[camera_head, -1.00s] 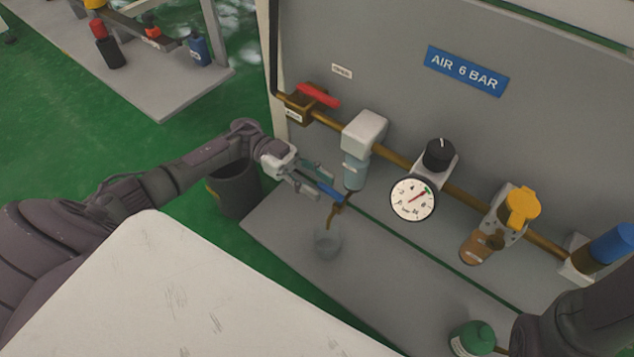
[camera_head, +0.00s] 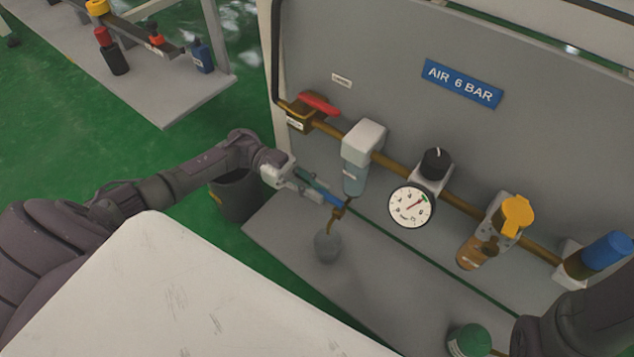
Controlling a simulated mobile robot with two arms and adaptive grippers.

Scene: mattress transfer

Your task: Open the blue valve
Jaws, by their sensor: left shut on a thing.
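The blue valve handle (camera_head: 334,199) sits on a small brass drain tap (camera_head: 336,214) below the clear filter bowl (camera_head: 355,180). My left gripper (camera_head: 325,193) reaches in from the left and is shut on the blue handle. Its fingers cover part of the handle. The tap's spout points down over a small grey cup (camera_head: 327,246) on the bench shelf. My right arm shows only as a dark link at the lower right; its gripper is out of view.
A brass pipe (camera_head: 385,163) carries a red lever (camera_head: 320,104), a round gauge (camera_head: 411,207), a black knob (camera_head: 436,163), a yellow-capped unit (camera_head: 516,214) and a blue cylinder (camera_head: 607,250). A dark bin (camera_head: 237,196) stands left. A green-topped container (camera_head: 470,341) is at the bottom.

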